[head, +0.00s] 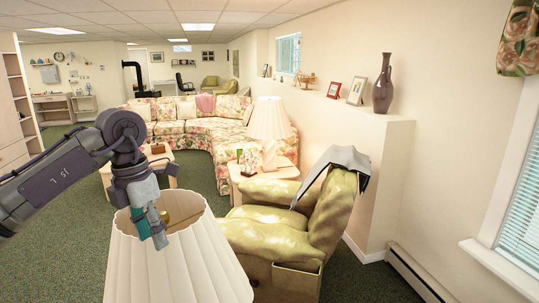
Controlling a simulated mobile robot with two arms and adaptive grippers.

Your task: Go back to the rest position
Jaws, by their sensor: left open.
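My left arm comes in from the left, and my left gripper (150,228) points downward with its fingers apart. I see nothing between the fingers. In the picture the fingers overlap the rim of a large white pleated lampshade (190,270) in the foreground. I cannot tell whether they touch the shade. A brass-coloured part shows inside the shade's open top. My right gripper is not in view.
A green armchair (285,225) with a grey cloth (340,165) stands right of the shade. Behind it are a side table (240,182) with a second lamp (269,120) and a floral sofa (190,130). Green carpet (365,280) is open at the lower right.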

